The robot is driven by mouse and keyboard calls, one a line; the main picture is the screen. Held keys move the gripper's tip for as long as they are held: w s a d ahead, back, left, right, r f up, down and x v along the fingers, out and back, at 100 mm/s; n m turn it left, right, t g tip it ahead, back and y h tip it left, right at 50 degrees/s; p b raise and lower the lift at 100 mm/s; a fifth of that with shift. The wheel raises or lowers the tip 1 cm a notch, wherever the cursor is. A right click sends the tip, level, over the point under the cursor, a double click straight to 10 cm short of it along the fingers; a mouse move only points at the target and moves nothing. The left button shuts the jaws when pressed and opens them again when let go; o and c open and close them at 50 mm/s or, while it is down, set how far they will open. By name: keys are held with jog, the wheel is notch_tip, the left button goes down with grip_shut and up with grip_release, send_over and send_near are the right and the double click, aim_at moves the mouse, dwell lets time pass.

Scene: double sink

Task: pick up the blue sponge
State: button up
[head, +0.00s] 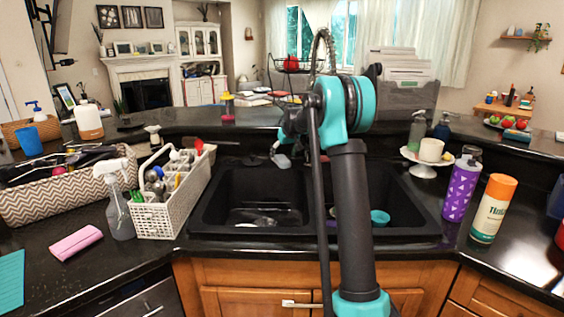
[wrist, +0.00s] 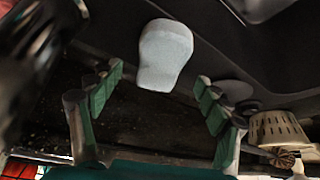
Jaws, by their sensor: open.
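The blue sponge (wrist: 165,55) shows in the wrist view as a pale grey-blue, rounded block, wider at one end, on a dark surface. My gripper (wrist: 160,82) is open, with one green-padded finger to each side below it. The sponge's near end lies around the gap between the fingertips; I cannot tell the remaining distance in depth. In the head view a small pale blue patch (head: 282,161) at the back edge of the sink looks like the sponge, just below my gripper (head: 287,141), which is partly hidden by my arm.
The black double sink (head: 215,222) lies below my arm. A white caddy (head: 165,220) with utensils, a spray bottle (head: 118,215) and a pink block (head: 75,243) are on the left. A cake stand (head: 424,171) and a purple bottle (head: 461,190) stand right.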

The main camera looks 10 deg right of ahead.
jog(key=shift+x, duration=1.1)
jog(key=shift+c, duration=0.5)
jog(key=c, duration=0.9)
jog(key=shift+c, duration=0.2)
